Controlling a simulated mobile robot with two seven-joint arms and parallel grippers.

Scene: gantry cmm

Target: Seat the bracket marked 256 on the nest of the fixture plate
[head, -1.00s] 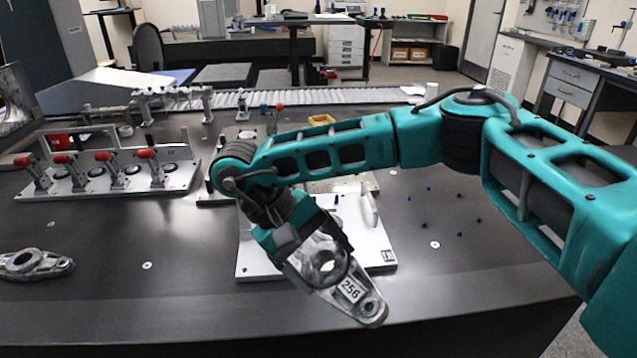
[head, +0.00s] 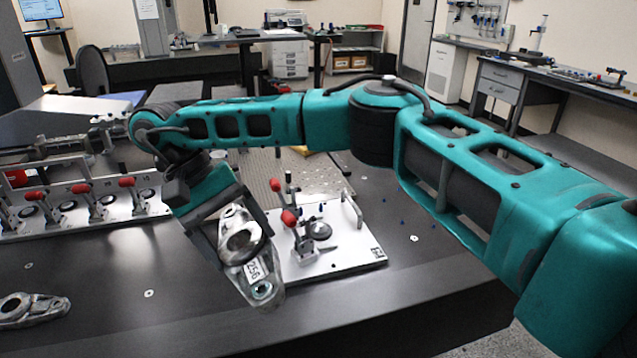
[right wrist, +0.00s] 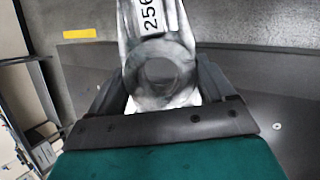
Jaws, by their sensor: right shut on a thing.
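The grey metal bracket marked 256 (head: 258,285) is held in my right gripper (head: 232,238), tilted, with its labelled end hanging toward the front of the table. In the right wrist view the bracket (right wrist: 160,50) sits between the jaws (right wrist: 163,97), its large round bore close to them. The fixture plate (head: 345,258) lies on the dark table just right of the bracket in the head view, with red-handled clamps, a dark round seat and an upright post. The bracket is apart from the plate and hides its left edge. My left gripper is not in view.
A second grey bracket (head: 30,308) lies on the table at the left. A long plate with several red-handled clamps (head: 88,208) stands at the back left. Small blue pins dot the table right of the fixture plate. The front middle of the table (head: 140,325) is clear.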

